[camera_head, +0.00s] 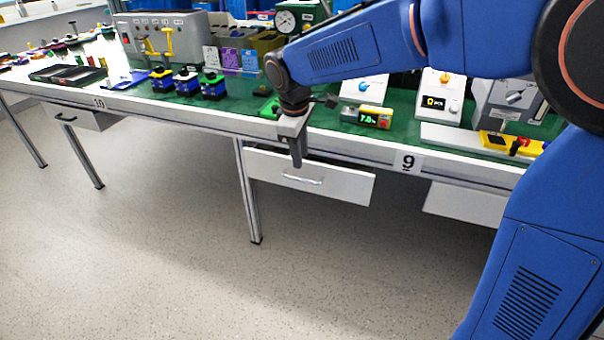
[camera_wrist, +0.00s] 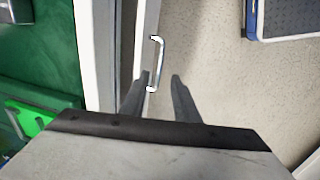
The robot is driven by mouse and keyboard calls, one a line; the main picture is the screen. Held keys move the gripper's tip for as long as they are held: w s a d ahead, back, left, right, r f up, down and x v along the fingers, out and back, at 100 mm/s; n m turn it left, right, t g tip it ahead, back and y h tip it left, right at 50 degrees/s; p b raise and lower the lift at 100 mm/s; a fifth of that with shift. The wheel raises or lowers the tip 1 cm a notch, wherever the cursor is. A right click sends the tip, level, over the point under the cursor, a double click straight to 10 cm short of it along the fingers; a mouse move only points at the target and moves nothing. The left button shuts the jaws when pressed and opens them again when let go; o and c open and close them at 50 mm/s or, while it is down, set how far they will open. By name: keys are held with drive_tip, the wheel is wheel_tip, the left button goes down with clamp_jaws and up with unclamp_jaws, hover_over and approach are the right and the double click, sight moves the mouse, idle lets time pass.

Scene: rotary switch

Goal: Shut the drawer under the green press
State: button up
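The white drawer (camera_head: 340,186) with a silver handle (camera_head: 302,180) hangs under the table edge, below and in front of a green device with a round gauge (camera_head: 287,21), which may be the press. In the wrist view a narrow grey strip shows between the table edge and the drawer front (camera_wrist: 146,25), so the drawer seems slightly out. My gripper (camera_head: 296,160) points down just above and in front of the drawer. In the wrist view its fingers (camera_wrist: 159,78) are apart and empty, near the lower end of the handle (camera_wrist: 157,60). Contact cannot be told.
The table's green top (camera_head: 235,105) holds several devices, including a small display box (camera_head: 374,117) and a grey cabinet (camera_head: 505,108). Another drawer (camera_head: 465,203) is at the right, and one more (camera_head: 80,117) at the left. A table leg (camera_head: 247,190) stands left of the drawer. The floor in front is clear.

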sight(302, 181)
drive_tip(key=f, duration=0.2)
drive_tip(key=w+f, duration=0.1)
drive_tip(key=f, duration=0.5)
drive_tip(key=shift+w+d+f, duration=0.25)
drive_tip(key=shift+d, duration=0.05)
clamp_jaws()
